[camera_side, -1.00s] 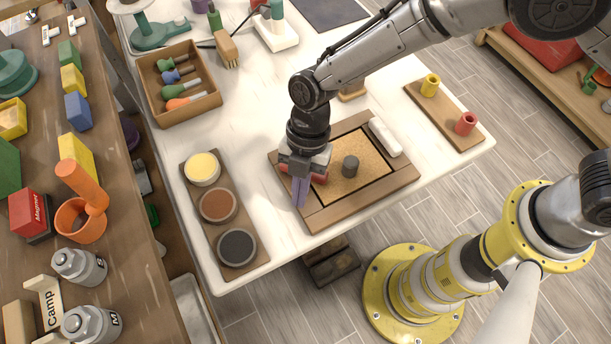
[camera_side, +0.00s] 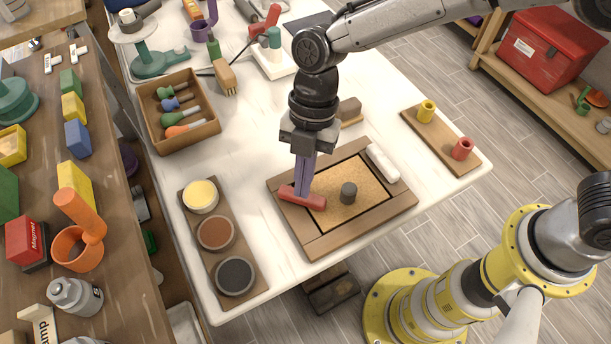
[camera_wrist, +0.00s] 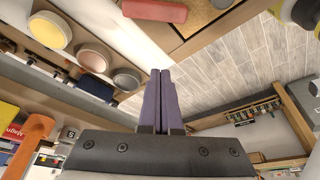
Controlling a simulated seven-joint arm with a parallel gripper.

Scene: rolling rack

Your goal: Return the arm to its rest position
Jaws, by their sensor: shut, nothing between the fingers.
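My gripper (camera_side: 301,192) has purple fingers pressed together with nothing between them. In the side view its tips show in front of a red roller-like bar (camera_side: 313,201), which lies on the left side of the wooden framed tray (camera_side: 345,238). The wrist view shows the shut fingers (camera_wrist: 161,75) pointing away and the red bar (camera_wrist: 153,10) beyond their tips, apart from them. The arm reaches in over the table from the upper right of the side view.
The tray also holds a dark cylinder (camera_side: 348,193) and a white roller (camera_side: 382,162). A board with three colour pots (camera_side: 216,233) lies to its left. A wooden tool box (camera_side: 180,110) and a board with two small cups (camera_side: 442,142) stand nearby. Bare white tabletop lies between them.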

